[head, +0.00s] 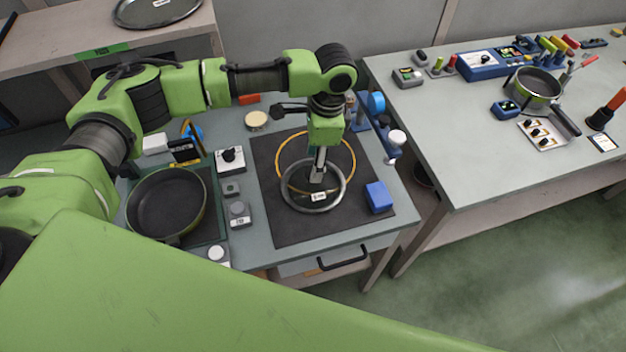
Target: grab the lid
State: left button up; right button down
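My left gripper (318,178) points down over the dark mat (285,225) on the near table. Its fingertips are small here, and I cannot tell whether they are open or closed on anything. A grey ring (313,210) lies around and below the fingertips and looks like a rim; whether it is a clear lid is unclear. A thin yellow ring (352,152) lies behind and partly overlaps it. A dark round disc (156,12), possibly a lid, lies on the shelf at the upper left. My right gripper is not in view.
A black frying pan (166,204) stands left of the mat. A blue block (378,197) sits at the mat's right. Small control boxes (230,159) stand between pan and mat. The right table (455,150) holds a pot (535,88) and tools; its front is clear.

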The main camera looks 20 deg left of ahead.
pick_arm(q)
notch_tip(320, 180, down, 3)
jog(key=shift+w+a+f+p, duration=0.1)
jog(key=shift+w+p, duration=0.05)
jog(key=shift+p, duration=0.65)
notch_tip(320, 180, down, 2)
jog(key=shift+a+f, duration=0.15)
jog(key=shift+f, duration=0.45)
grip_shut()
jog(key=shift+r, duration=0.15)
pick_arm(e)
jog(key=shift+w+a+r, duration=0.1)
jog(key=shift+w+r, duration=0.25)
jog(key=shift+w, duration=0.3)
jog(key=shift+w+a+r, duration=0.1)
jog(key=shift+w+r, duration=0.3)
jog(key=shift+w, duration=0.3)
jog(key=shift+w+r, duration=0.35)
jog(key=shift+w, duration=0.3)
